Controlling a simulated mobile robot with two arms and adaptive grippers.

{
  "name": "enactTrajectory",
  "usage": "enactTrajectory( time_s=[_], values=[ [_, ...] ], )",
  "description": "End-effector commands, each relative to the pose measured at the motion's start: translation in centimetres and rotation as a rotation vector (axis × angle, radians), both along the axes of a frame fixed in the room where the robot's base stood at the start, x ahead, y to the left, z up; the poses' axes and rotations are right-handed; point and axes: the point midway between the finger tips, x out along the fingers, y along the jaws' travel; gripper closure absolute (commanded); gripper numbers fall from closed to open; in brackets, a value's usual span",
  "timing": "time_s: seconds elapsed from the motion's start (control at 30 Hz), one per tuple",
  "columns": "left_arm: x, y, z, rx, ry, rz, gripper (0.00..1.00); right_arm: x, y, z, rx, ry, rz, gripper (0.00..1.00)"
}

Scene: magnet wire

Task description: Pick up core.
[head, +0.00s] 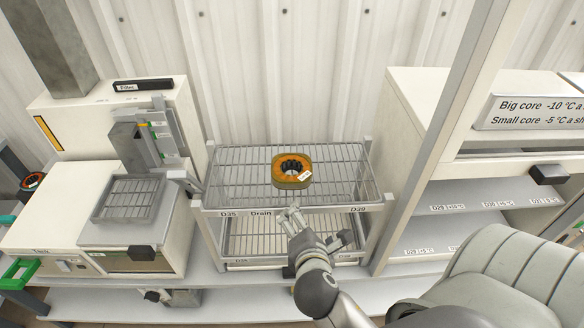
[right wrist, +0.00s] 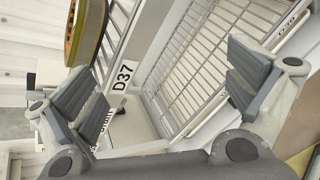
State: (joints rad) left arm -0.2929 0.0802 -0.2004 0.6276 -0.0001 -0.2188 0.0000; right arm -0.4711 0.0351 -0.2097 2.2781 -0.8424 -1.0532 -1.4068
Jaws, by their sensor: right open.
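The core (head: 291,172) is a ring with an orange top face, a dark toothed inner hole and a small white tag. It lies on the upper wire shelf of the drain rack (head: 232,180). In the right wrist view the core (right wrist: 86,28) shows partly at the top left, cut off by the frame edge. My right gripper (head: 292,219) is at the rack's front edge, in front of the core and apart from it. Its two fingers (right wrist: 163,92) are spread with nothing between them. My left gripper is not in view.
The rack's upper shelf is clear around the core; a lower wire shelf (head: 285,240) sits beneath. A white machine with a wire basket (head: 128,198) stands left. Labelled shelves (head: 450,222) stand right behind a grey post. Another orange ring (head: 33,183) shows at the far left.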

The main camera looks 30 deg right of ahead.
Motion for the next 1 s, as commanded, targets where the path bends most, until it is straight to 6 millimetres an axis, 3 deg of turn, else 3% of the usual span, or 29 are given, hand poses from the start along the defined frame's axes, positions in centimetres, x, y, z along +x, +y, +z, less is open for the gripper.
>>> enactTrajectory(
  time_s=[0.3, 0.43, 0.6, 0.8, 1.0],
  values=[
    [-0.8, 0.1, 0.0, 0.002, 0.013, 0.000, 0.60, 2.9, 0.4, 5.4, -0.617, 0.092, 0.237, 0.00],
    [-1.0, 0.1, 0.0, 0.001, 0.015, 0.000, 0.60, 3.5, 0.8, 6.7, -0.786, 0.129, 0.285, 0.00],
    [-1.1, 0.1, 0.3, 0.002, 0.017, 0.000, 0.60, 4.6, 0.5, 7.3, -0.863, 0.146, 0.303, 0.00],
    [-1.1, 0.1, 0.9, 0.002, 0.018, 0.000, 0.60, 7.3, -1.1, 6.8, -0.863, 0.147, 0.303, 0.00],
    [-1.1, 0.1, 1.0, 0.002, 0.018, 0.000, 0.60, 8.5, -2.0, 6.5, -0.859, 0.147, 0.303, 0.00]
  ],
)
